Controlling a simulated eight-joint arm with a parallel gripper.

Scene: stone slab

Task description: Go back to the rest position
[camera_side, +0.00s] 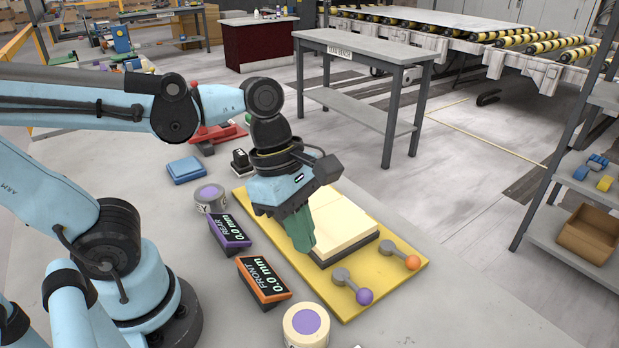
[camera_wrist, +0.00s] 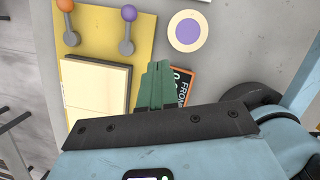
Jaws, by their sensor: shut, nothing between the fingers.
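My gripper (camera_side: 302,240) is shut and empty, pointing down over the near left edge of a yellow board (camera_side: 379,290). Its green fingers also show together in the wrist view (camera_wrist: 155,82). A cream slab (camera_side: 345,225) in two parts lies on a dark base on the board, just right of the fingers. Two grey levers stand on the board, one with a purple ball (camera_side: 364,297) and one with an orange ball (camera_side: 412,262). The fingers hide part of the board. I cannot tell how far above it they are.
A purple REAR display (camera_side: 230,233) and an orange FRONT display (camera_side: 263,281) both read 0.0 mm beside the board. Round purple-topped pucks (camera_side: 306,322) (camera_side: 209,195), a blue block (camera_side: 186,170) and a red tool (camera_side: 215,135) lie on the slab. A grey table (camera_side: 368,48) stands behind.

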